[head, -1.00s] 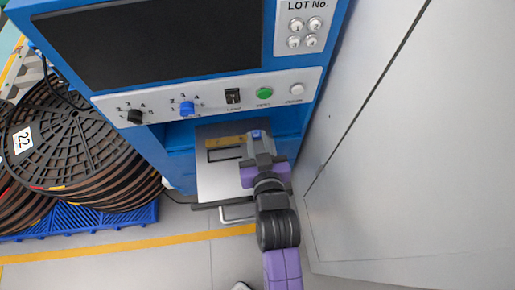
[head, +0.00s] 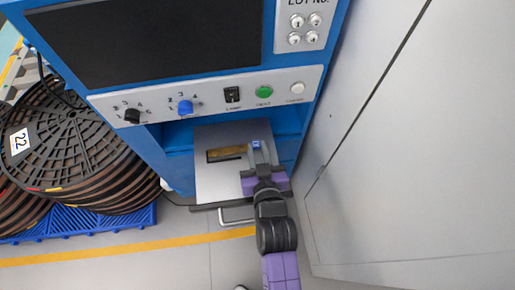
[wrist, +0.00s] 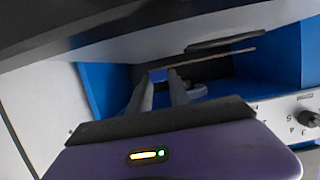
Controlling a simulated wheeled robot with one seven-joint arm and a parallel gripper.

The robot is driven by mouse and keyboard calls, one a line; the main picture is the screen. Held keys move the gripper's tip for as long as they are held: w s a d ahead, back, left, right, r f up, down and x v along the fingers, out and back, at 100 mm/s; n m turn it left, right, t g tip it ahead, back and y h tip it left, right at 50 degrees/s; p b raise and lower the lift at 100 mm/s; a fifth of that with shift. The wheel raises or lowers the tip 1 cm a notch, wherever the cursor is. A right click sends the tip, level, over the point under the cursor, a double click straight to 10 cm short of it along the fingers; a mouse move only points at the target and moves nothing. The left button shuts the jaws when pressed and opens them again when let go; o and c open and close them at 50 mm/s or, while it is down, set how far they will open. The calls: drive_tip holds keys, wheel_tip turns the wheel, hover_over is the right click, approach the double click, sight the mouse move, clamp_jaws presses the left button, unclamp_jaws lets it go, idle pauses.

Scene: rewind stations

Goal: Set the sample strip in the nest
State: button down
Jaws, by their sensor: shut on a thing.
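The sample strip (head: 226,153) is a thin golden-brown piece with a blue end. My gripper (head: 257,148) is shut on the blue end, over the right part of a light grey plate in the machine's recess. The nest (head: 210,160) is a dark slot in that plate. In the head view the strip overlaps the slot. In the wrist view the strip (wrist: 222,58) shows nearly edge-on, reaching right from my gripper (wrist: 165,80), with the dark nest (wrist: 222,42) apart from it in the picture. I cannot tell the exact height gap.
The blue machine has a dark screen (head: 150,45) and a knob panel (head: 210,92) above the recess. A bar handle (head: 237,217) is at the plate's front. Cable reels (head: 75,150) stand on a blue pallet at left. A grey cabinet wall (head: 410,150) is close at right.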

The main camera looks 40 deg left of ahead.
drive_tip(key=shift+f, duration=0.35)
drive_tip(key=c, duration=1.2)
unclamp_jaws()
drive_tip(key=shift+f, duration=0.1)
drive_tip(key=shift+c, duration=0.2)
drive_tip(key=shift+s+d+f, duration=0.1)
drive_tip(key=shift+r, duration=0.35)
drive_tip(key=v, duration=0.4)
drive_tip(key=p+v, duration=0.1)
drive_tip(key=v, duration=0.3)
drive_tip(key=r+v, duration=0.1)
drive_tip(key=v, duration=0.3)
